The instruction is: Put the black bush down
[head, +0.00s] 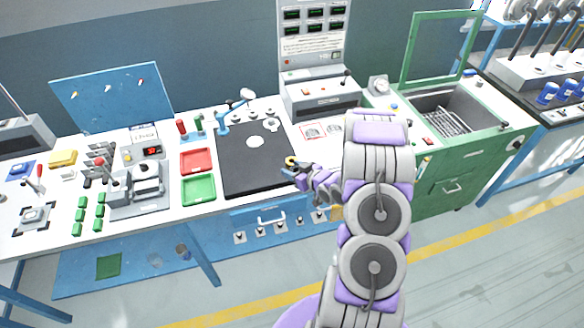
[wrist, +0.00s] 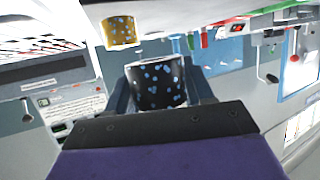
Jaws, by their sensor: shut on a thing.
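In the wrist view a black bush (wrist: 157,84) with light blue spots is between the fingers of my gripper (wrist: 160,92), which is shut on it. Its light rim shows at the top edge. In the head view my gripper (head: 293,171) is over the right edge of the black mat (head: 235,181); the black bush cannot be made out there. A yellow bush with blue spots (wrist: 119,31) stands apart from the held one, at upper left in the wrist view. A small yellow thing (head: 291,160) shows at my fingertips in the head view.
Left of the mat lie a red tray (head: 196,160) and a green tray (head: 199,189). A blue lamp-like stand (head: 222,125) and small round parts are at the mat's back. A grey control box (head: 320,96) stands behind. The mat's front left is clear.

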